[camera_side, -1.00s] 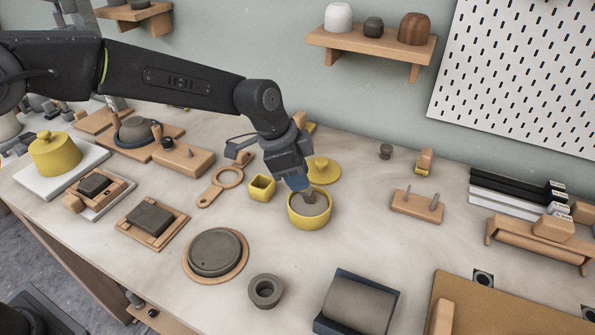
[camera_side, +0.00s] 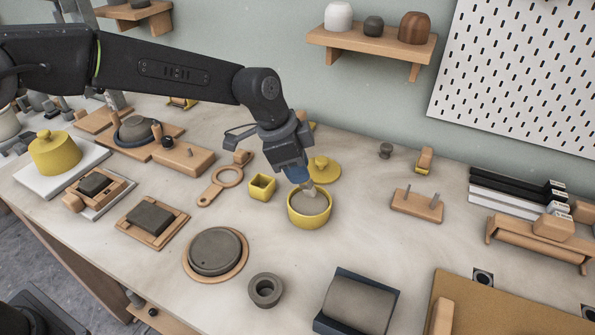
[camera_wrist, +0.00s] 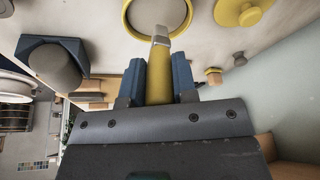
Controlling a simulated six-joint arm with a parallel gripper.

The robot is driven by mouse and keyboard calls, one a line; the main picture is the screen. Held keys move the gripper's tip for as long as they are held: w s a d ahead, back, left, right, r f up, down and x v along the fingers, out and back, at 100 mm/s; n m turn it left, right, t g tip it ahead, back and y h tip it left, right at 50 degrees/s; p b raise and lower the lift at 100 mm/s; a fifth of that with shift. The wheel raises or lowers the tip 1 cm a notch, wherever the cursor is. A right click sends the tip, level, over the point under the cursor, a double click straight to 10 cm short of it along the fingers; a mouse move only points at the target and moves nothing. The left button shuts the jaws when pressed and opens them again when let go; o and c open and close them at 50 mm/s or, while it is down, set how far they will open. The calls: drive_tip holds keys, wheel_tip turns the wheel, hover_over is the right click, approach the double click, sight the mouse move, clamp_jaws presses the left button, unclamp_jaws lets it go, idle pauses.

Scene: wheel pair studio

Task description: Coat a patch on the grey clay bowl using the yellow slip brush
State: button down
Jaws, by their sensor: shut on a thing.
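My gripper (camera_wrist: 158,80) is shut on the yellow slip brush (camera_wrist: 159,72), with its blue fingers on either side of the handle. The brush's pale tip (camera_side: 311,190) points down over a yellow pot (camera_side: 297,219) that holds grey slip (camera_side: 314,203). I cannot tell whether the tip touches the slip. The pot also shows at the top of the wrist view (camera_wrist: 128,20). A rounded grey piece (camera_side: 134,127), which may be the grey clay bowl, sits on a round stand at the back left of the bench.
A yellow lid (camera_side: 323,168) lies behind the pot, and a small yellow square cup (camera_side: 261,187) stands to its left. A wooden peg stand (camera_side: 417,205) is to the right. A grey disc (camera_side: 215,252) and a grey ring (camera_side: 266,290) lie in front.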

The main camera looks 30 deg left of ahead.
drive_tip(key=shift+r, duration=2.55)
drive_tip(key=s+a+f+n+t+y, duration=0.15)
drive_tip(key=a+n, duration=0.35)
drive_tip(key=a, duration=0.9)
drive_tip(key=s+a+f+n+y, duration=0.1)
drive_tip(key=s+a+f+n, duration=0.2)
drive_tip(key=a, duration=1.1)
drive_tip(key=w+a+r, duration=0.2)
drive_tip(key=w+a, duration=0.1)
drive_tip(key=a, duration=0.5)
drive_tip(key=w+a+r, duration=0.3)
drive_tip(key=a, duration=0.6)
drive_tip(key=w+a+r, duration=0.3)
drive_tip(key=a, duration=0.6)
drive_tip(key=shift+w+a+n+y, duration=0.25)
drive_tip(key=shift+n+y, duration=0.15)
drive_tip(key=shift+y, duration=0.05)
drive_tip(key=shift+f, duration=0.1)
